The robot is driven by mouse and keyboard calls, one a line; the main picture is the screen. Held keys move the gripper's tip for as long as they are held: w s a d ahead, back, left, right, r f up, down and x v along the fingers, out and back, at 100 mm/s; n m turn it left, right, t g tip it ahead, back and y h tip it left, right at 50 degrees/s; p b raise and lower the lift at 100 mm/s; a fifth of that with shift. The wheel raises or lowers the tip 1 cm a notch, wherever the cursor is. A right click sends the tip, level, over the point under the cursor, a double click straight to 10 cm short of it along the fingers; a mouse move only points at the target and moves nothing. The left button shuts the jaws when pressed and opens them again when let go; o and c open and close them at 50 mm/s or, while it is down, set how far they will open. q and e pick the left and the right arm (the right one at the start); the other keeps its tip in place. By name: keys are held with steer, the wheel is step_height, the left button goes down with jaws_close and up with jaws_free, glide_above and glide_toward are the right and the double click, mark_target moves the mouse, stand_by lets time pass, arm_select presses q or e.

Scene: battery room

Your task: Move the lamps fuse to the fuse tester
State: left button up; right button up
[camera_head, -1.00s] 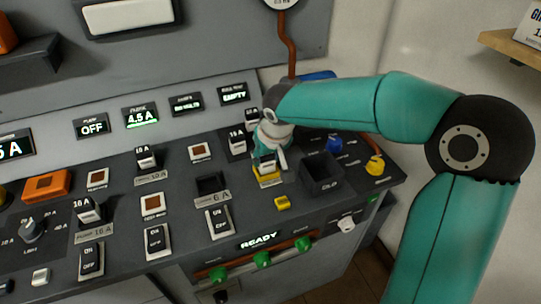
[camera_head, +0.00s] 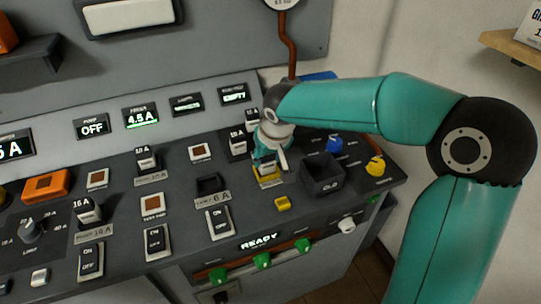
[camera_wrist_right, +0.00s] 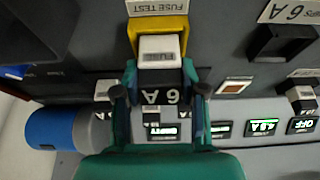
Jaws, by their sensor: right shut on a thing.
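The lamps fuse (camera_wrist_right: 160,50) is a pale block with a dark 6 A face, seen upside down in the right wrist view. My right gripper (camera_head: 268,158) is shut on it, with a finger on each side; the fingers also show in the right wrist view (camera_wrist_right: 160,92). The fuse tester (camera_head: 268,183) is a yellow-framed socket on the panel, and its frame shows around the fuse's far end in the right wrist view (camera_wrist_right: 183,24). The fuse is at the tester; I cannot tell how deep it sits. The lamps socket (camera_head: 210,185), labelled 6 A, is empty. My left gripper is not in view.
A dark open box (camera_head: 322,176) stands just right of the tester. Another fuse (camera_head: 238,142) stands close on the left. A blue knob (camera_head: 334,144) and a yellow knob (camera_head: 375,166) are farther right. The tester display (camera_head: 234,95) reads EMPTY.

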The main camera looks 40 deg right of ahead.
steer(key=shift+f+b, duration=0.5)
steer(key=shift+f, duration=0.05)
steer(key=o, duration=0.9)
steer(key=shift+p+v, duration=0.45)
steer(key=shift+v, duration=0.3)
steer(key=p+v, duration=0.4)
steer(key=v, duration=0.5)
steer(key=shift+s+r+p, duration=0.1)
steer(key=shift+r+p, duration=0.1)
steer(key=shift+p, duration=0.2)
